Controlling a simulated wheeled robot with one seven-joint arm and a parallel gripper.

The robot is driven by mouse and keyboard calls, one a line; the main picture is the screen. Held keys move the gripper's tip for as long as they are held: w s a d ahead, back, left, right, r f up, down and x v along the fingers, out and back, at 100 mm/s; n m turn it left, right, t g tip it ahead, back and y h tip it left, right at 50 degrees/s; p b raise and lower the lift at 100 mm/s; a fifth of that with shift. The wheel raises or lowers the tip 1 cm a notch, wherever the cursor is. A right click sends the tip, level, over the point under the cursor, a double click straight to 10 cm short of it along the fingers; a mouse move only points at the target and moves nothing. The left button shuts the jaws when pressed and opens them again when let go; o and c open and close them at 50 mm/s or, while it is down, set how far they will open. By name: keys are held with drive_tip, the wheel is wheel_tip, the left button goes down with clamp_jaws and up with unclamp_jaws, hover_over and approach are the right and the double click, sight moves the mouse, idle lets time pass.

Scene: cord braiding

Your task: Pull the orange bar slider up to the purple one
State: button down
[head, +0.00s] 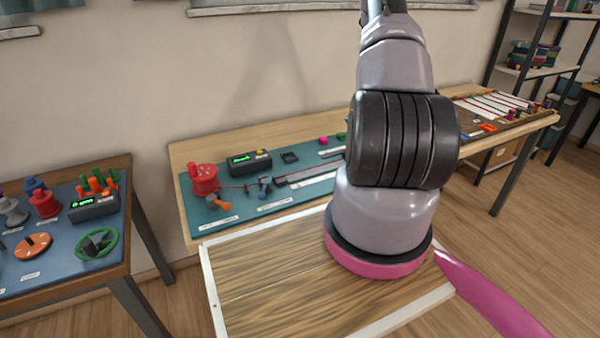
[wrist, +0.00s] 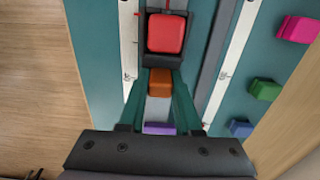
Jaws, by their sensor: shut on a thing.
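In the wrist view, the orange slider (wrist: 159,83) is a small block between the tips of my gripper (wrist: 160,80), which is shut on it. The purple slider (wrist: 159,128) shows lower in that view, near my gripper's body and partly covered by it. A pale gap of track lies between orange and purple. A larger red block (wrist: 166,33) sits in a black holder just beyond the orange slider. In the head view my arm hides my gripper and both sliders.
White scales flank the track. Pink (wrist: 298,29), green (wrist: 265,89) and blue (wrist: 241,129) blocks stand to the right on the teal mat. In the head view, a red spool (head: 203,180) and a small display box (head: 249,162) stand on the mat's left part.

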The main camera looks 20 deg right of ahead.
drive_tip(key=shift+d, duration=0.25)
drive_tip(key=shift+w+d, duration=0.2)
drive_tip(key=shift+d, duration=3.75)
drive_tip(key=c, duration=0.6)
unclamp_jaws()
drive_tip(key=shift+c, duration=0.2)
drive_tip(key=shift+r, duration=0.15)
wheel_tip(320, 180, up, 7)
drive_tip(key=shift+a, duration=0.15)
